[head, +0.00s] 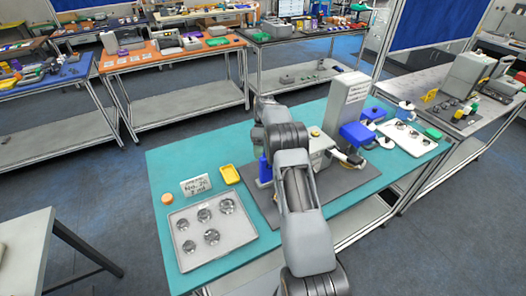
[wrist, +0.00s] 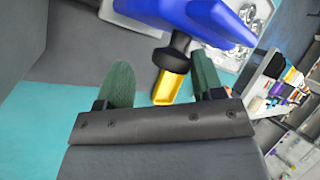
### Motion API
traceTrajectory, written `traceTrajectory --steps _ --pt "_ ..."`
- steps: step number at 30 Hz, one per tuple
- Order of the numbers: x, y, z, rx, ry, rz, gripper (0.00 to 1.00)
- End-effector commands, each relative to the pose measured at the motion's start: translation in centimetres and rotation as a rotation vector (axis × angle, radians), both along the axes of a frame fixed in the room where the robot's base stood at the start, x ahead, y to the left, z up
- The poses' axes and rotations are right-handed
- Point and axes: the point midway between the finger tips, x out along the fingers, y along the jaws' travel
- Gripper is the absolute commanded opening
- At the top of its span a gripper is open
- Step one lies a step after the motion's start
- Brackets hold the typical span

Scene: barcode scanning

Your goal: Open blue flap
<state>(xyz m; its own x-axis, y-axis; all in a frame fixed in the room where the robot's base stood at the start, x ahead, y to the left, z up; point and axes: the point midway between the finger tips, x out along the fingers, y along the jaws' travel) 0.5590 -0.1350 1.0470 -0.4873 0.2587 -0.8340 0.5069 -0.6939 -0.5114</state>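A blue part (wrist: 195,15), seemingly the flap, fills the top of the wrist view, with a black knob-like handle (wrist: 180,47) below it. My gripper (wrist: 163,80) has its two green fingers spread apart, nothing between them in contact. The handle shows just beyond the fingers, nearer the right one. In the head view my arm hides the gripper and part of the machine (head: 345,100). A small blue piece (head: 265,169) shows left of my arm, and a larger blue box (head: 357,134) shows on the right. I cannot tell which one the wrist view shows.
A yellow tray (head: 230,174) lies left of the machine; it also shows in the wrist view (wrist: 168,88). A grey tray (head: 182,258) with several round metal parts and a small sign (head: 196,185) stand left. The teal table (head: 175,158) is clear at the back left.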

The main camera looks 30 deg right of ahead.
Motion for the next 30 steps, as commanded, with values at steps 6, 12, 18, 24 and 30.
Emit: traceTrajectory --steps 6,12,18,24,30 --pt "0.0 -0.1 1.0 -0.002 -0.003 -0.001 0.61" --pt "-0.9 0.2 3.9 -0.001 0.0 -0.001 0.61" --pt "-3.7 0.9 7.2 -0.002 -0.004 0.0 0.61" --pt "-7.1 1.7 9.7 -0.001 -0.002 0.0 0.61" --pt "-10.2 2.5 11.2 -0.002 -0.003 0.0 0.61"
